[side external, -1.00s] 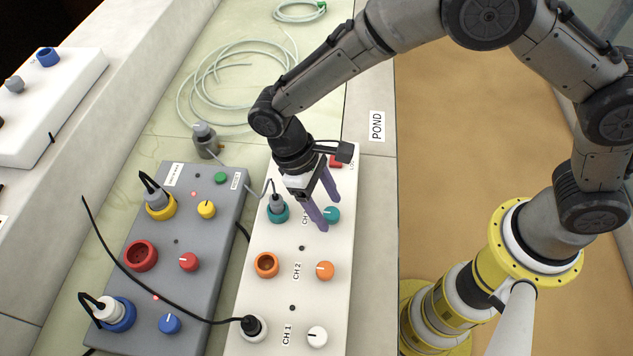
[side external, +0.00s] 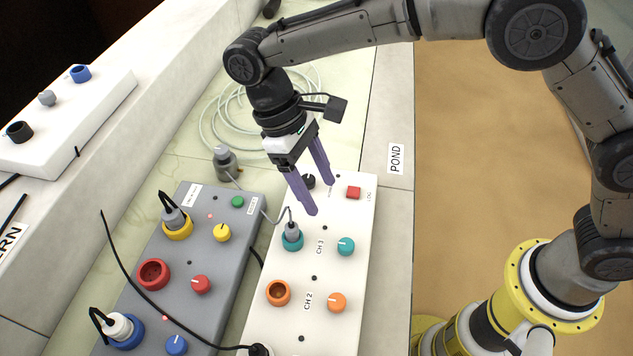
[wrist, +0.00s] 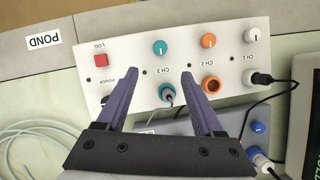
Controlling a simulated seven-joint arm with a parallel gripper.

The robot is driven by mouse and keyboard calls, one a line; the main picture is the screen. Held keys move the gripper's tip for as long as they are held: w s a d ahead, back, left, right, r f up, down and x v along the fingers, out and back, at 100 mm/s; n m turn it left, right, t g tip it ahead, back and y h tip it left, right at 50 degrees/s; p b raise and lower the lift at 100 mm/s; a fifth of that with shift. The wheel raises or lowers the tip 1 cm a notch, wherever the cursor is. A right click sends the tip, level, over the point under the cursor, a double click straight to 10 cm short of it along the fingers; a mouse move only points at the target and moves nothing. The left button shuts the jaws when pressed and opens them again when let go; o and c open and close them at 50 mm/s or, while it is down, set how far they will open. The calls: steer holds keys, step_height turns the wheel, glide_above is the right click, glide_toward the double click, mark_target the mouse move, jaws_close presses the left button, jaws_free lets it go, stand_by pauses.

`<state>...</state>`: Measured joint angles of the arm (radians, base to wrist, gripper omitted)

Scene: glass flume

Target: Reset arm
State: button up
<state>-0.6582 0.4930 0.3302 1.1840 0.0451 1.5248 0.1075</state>
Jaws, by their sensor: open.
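My gripper (side external: 319,197) is open and empty, with two purple fingers pointing down above the far part of the white panel (side external: 262,322). In the wrist view my gripper (wrist: 165,98) spans the teal CH 3 socket (wrist: 167,91), which has a grey plug in it, with the fingers apart. The fingers look clear of the panel, though the exact height cannot be told. The red LOG button (side external: 353,193) and teal knob (side external: 346,246) lie to the right of the fingers. A black knob (side external: 308,181) is partly hidden behind a finger.
A grey panel (side external: 212,270) with coloured sockets, plugs and knobs stands left of the white panel. A black cable (side external: 150,297) arches over it. A grey cylindrical fitting (side external: 225,162) and coiled clear tubing (side external: 212,120) lie behind. A tan floor (side external: 480,180) spreads at right.

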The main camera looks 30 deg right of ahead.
steer(key=s+d+r+m+t+y, duration=0.3)
steer(key=d+r+m+t, duration=0.1)
steer(key=d+r, duration=1.35)
steer(key=s+d+m+t, duration=0.2)
steer(key=s+d+t, duration=0.2)
steer(key=s+d, duration=0.5)
steer(key=s+f+t, duration=0.1)
steer(key=s+f, duration=0.4)
steer(key=f, duration=0.2)
steer(key=shift+s+d+t+h, duration=0.15)
steer(key=shift+d+t+h, duration=0.15)
steer(key=shift+d, duration=0.1)
steer(key=shift+o, duration=0.2)
